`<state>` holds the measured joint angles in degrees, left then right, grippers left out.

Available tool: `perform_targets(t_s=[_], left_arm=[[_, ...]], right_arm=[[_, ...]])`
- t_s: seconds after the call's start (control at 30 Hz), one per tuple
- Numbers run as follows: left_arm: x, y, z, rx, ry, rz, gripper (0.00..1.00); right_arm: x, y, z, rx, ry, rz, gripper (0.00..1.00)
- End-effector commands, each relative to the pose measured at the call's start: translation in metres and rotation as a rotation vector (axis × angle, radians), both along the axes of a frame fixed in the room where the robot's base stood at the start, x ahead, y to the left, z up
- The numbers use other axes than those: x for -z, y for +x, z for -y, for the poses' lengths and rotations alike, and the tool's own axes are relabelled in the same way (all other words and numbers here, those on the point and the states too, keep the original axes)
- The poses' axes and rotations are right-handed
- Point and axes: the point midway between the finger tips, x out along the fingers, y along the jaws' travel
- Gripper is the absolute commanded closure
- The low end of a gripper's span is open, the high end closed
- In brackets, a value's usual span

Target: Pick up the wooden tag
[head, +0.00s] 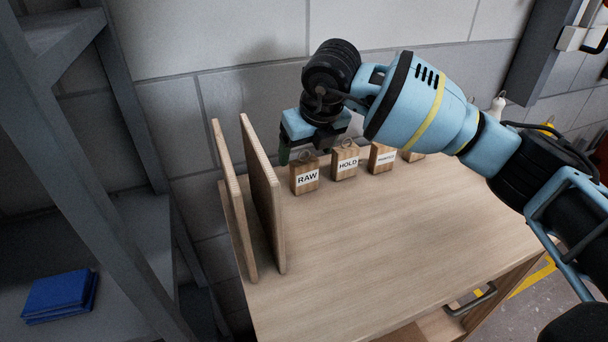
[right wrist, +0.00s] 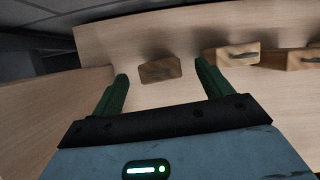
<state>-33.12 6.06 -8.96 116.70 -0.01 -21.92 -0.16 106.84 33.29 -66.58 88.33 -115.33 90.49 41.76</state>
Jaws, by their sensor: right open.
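Several wooden tags with metal rings stand in a row near the wall end of the tabletop. The nearest to the boards is the RAW tag (head: 305,179). Right of it are the HOLD tag (head: 345,164), a third tag (head: 382,158) with small lettering, and a fourth tag (head: 413,156) mostly hidden by my arm. My right gripper (head: 305,153) is above the RAW tag, open and empty. In the right wrist view its green fingers (right wrist: 161,72) are apart, with one wooden tag (right wrist: 160,71) showing between and beyond them. My left gripper is not in view.
Two upright wooden boards (head: 262,195) stand close on the left of the RAW tag. The tabletop (head: 370,240) in front of the tags is clear. A grey shelf rack with a blue stack (head: 58,294) stands at left. A drawer handle (head: 470,301) is at the front right.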

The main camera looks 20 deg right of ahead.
Motion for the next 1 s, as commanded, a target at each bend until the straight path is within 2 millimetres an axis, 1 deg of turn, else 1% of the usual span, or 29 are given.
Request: perform_targets(t_s=[0.17, 0.27, 0.4, 0.53, 0.63, 0.83, 0.87, 1.0], left_arm=[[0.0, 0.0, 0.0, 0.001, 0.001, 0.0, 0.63], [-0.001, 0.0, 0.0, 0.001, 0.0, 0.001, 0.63], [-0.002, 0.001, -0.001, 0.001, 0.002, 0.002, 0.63], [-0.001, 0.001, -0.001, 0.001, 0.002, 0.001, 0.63], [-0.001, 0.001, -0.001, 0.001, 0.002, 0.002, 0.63], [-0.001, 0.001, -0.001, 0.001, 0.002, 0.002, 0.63], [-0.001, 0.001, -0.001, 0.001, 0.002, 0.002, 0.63], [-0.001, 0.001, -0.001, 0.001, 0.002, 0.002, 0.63]], right_arm=[[0.004, 0.001, -0.001, -0.001, 0.001, 0.001, 0.22], [0.015, 0.003, -0.001, -0.001, 0.0, -0.002, 0.22], [0.034, 0.008, -0.003, 0.0, 0.0, 0.0, 0.22], [0.048, 0.014, -0.003, 0.0, 0.001, 0.0, 0.22], [0.051, 0.015, -0.004, -0.001, 0.001, 0.001, 0.22], [0.051, 0.015, -0.004, -0.001, 0.001, 0.001, 0.22], [0.051, 0.015, -0.004, -0.001, 0.001, 0.001, 0.24], [0.051, 0.015, -0.004, -0.001, 0.001, 0.001, 0.43]])
